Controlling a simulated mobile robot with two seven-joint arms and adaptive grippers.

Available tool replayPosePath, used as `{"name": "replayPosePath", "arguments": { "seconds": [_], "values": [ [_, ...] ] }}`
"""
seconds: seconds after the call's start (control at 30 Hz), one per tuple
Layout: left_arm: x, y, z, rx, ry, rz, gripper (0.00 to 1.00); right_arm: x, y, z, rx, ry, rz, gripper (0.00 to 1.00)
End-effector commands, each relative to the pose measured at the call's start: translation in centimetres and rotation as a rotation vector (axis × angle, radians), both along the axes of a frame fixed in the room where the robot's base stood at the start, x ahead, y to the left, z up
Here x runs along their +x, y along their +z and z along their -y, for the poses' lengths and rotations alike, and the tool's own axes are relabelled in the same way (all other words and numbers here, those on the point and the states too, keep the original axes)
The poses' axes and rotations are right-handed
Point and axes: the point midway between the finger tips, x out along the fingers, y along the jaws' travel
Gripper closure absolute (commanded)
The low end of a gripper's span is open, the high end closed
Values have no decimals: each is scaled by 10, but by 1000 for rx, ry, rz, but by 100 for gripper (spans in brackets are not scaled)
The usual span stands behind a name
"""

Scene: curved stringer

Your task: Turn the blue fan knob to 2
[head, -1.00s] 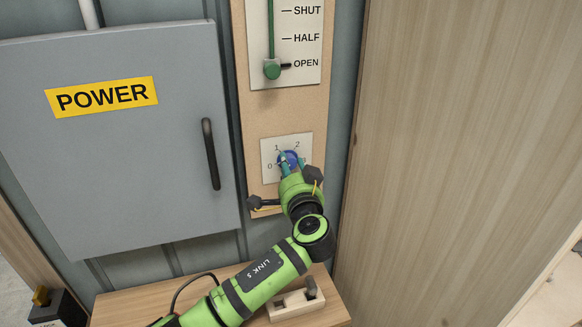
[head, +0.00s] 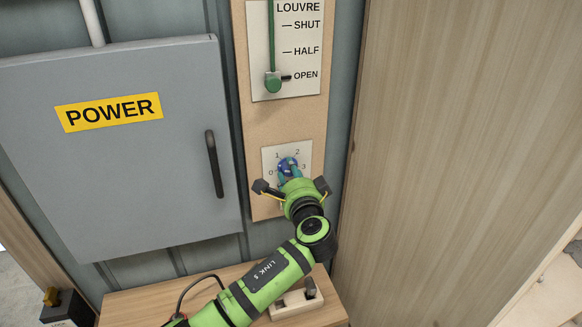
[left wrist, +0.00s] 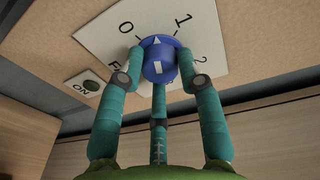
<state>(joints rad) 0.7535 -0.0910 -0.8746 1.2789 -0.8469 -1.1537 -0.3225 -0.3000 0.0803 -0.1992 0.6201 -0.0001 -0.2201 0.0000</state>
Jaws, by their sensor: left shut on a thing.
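The blue knob (head: 288,163) sits on a white dial plate (head: 266,155) marked 0, 1, 2 and 3, low on the tan wall panel. It also shows in the left wrist view (left wrist: 159,62), where its white pointer mark aims between 0 and 1. My left gripper (head: 291,172) has teal fingers and is shut on the knob, with fingers at its sides and one below in the left wrist view (left wrist: 160,77). The fingers partly hide the knob and dial in the head view. My right gripper is not in view.
A louvre lever (head: 273,82) at OPEN is above the dial. A grey POWER cabinet (head: 180,180) with a black handle stands left. A wooden wall (head: 450,150) is close on the right. A wooden shelf (head: 125,305) is below. A small ON plate (left wrist: 88,84) is beside the dial.

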Motion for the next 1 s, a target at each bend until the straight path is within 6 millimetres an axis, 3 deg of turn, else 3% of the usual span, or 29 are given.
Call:
{"name": "replayPosePath", "arguments": {
  "seconds": [0.03, 0.5, 1.0],
  "values": [
    [0, 7, 1, 42, -3, -9, 97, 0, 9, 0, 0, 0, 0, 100],
    [1, 8, 3, 467, -4, -146, 97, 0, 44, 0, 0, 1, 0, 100],
    [1, 6, 4, 919, -2, -292, 97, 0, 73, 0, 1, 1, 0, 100]
  ]
}}
